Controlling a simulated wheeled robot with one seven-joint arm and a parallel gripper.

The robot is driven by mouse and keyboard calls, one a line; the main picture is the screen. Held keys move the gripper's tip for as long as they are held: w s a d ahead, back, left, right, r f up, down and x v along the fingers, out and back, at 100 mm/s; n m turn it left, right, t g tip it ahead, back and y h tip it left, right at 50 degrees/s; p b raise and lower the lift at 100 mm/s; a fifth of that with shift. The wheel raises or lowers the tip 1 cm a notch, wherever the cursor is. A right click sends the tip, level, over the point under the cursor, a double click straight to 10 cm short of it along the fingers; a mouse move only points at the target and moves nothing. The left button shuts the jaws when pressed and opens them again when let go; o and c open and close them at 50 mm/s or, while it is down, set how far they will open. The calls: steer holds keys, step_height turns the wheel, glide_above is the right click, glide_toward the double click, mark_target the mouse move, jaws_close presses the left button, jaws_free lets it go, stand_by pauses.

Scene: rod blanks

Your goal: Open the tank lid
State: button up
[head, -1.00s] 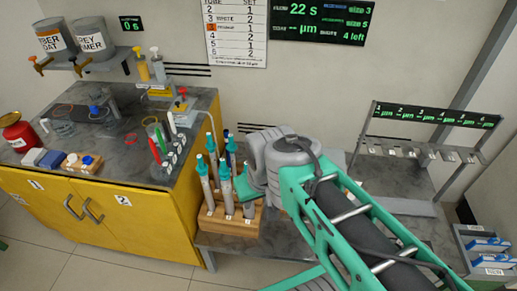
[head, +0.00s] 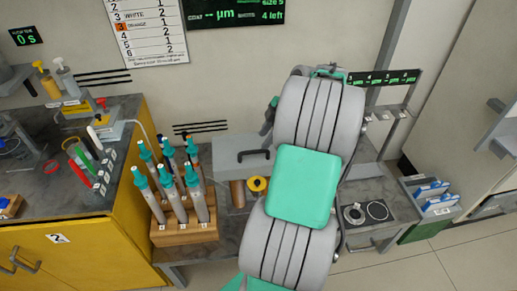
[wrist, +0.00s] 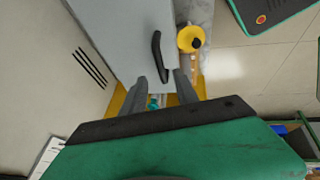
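The tank lid (head: 228,150) is a pale grey panel with a black bar handle (head: 255,154), on the bench behind the tube rack. In the wrist view the lid (wrist: 115,35) fills the upper middle, and its handle (wrist: 157,50) runs lengthwise ahead of my gripper. My gripper (wrist: 160,78) is open, with its two grey fingers apart. The handle's near end shows between the fingertips; I cannot tell whether they touch it or how high they are above it. In the head view my arm hides part of the tank's right side, and I cannot make out the fingers.
A wooden rack (head: 185,232) of teal-capped tubes stands left of the tank. A yellow round piece with a black centre (head: 257,184) sits just in front of it. The yellow cabinet (head: 90,240) is at left. Blue-and-white boxes (head: 432,190) lie at right.

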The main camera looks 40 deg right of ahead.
mark_target(256, 151)
steer(key=x, duration=0.6)
steer(key=shift+a+f, duration=0.1)
steer(key=shift+f, duration=0.1)
steer(key=shift+c, duration=0.4)
jaws_close()
stand_by(0.6)
